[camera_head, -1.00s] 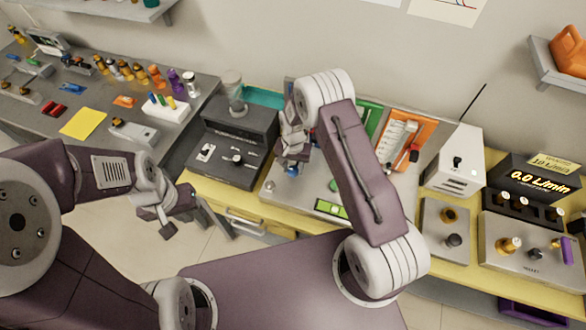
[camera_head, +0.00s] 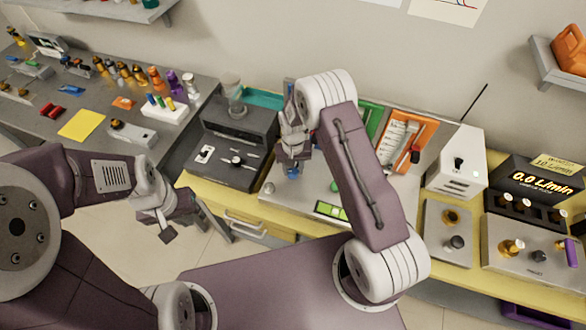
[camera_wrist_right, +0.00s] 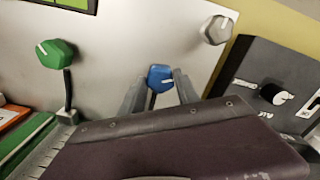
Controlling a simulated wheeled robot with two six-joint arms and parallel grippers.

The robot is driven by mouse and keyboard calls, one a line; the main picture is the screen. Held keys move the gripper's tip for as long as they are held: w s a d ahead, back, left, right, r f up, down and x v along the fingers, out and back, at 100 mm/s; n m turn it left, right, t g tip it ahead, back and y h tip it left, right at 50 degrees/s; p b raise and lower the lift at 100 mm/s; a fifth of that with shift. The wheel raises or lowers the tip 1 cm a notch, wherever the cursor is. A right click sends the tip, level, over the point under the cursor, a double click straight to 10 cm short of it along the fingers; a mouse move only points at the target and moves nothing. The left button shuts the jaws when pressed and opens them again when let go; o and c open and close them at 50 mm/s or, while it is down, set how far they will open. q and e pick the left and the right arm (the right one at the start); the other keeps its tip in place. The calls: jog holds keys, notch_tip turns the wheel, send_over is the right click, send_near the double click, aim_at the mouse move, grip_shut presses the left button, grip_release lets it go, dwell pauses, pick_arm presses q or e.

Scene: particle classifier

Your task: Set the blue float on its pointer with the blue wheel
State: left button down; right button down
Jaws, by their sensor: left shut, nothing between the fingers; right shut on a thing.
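The blue wheel (camera_wrist_right: 160,77) sits on the pale panel between the two fingertips of my right gripper (camera_wrist_right: 160,88). It is a faceted knob with a white mark near its left edge. In the head view the blue wheel (camera_head: 292,173) shows just below my right gripper (camera_head: 292,160), which is shut on it. The blue float and its pointer are hidden behind my right arm and gripper in the head view, and outside the wrist view. My left gripper (camera_head: 167,233) is shut and empty, away from the panel at the left.
A green wheel (camera_wrist_right: 57,53) and a grey knob (camera_wrist_right: 217,30) flank the blue wheel. An orange tube panel (camera_head: 426,128) stands at the right of my right arm. A dark box (camera_head: 232,165) stands left of the panel, and a white box (camera_head: 456,160) to its right.

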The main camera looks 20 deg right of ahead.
aim_at(293, 171)
jog(key=shift+w+r, duration=0.15)
jog(key=shift+w, duration=0.15)
jog(key=c, duration=0.9)
grip_release()
jog(key=shift+s, duration=0.15)
notch_tip(293, 171, up, 9)
jog(key=b, duration=0.1)
jog(key=shift+b, duration=0.4)
